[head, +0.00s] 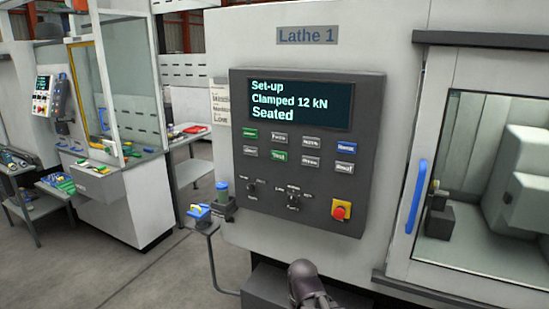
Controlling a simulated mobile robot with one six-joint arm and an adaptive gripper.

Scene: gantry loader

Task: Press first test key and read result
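The Lathe 1 control panel (375,115) is a dark plate on the machine's pale front. Its screen (300,103) reads "Set-up", "Clamped 12 kN", "Seated". Two rows of small keys sit below it. The top row has a green key (250,134) at the left and a blue key (346,147) at the right. The lower row has a brighter green key (279,155) among grey ones. The key labels are too small to read surely, so I cannot tell which is the first test key. My gripper is not seen; a dark part of my arm shows at bottom centre.
Below the keys are rotary switches (293,196) and a red stop button on yellow (341,210). The lathe door's blue handle (417,196) is at the right. A small stand (203,225) with coloured items is left of the panel. Grey floor lies open at the left.

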